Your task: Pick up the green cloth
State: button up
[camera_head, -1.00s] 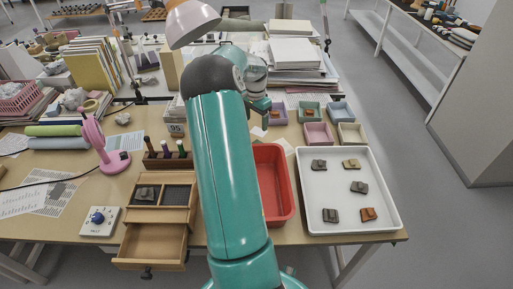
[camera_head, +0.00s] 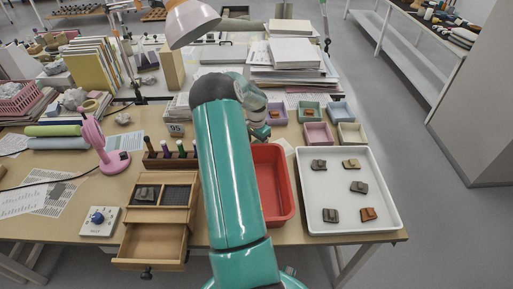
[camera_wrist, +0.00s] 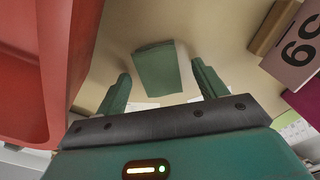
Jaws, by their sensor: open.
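The green cloth (camera_wrist: 158,70) is a small folded block lying on the tan tabletop in the wrist view. My gripper (camera_wrist: 160,76) is open, with one finger on each side of the cloth in the picture. The fingers are apart from the cloth, and I cannot tell how far above it they are. In the head view my gripper (camera_head: 261,131) is low behind my arm, just past the red tray (camera_head: 273,160). The cloth is hidden behind my arm there.
The red tray's wall (camera_wrist: 55,60) is close on the left in the wrist view. A numbered card (camera_wrist: 297,50) stands close on the right. A white tray (camera_head: 385,222) with several sherds and small coloured bins (camera_head: 318,134) lie to the right.

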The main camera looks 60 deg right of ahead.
jog(key=c, duration=1.1)
jog(key=shift+r, duration=0.15)
jog(key=shift+c, duration=0.2)
notch_tip(320, 180, up, 10)
jog(key=o, duration=0.5)
jog(key=c, duration=0.3)
jog(key=shift+c, duration=0.2)
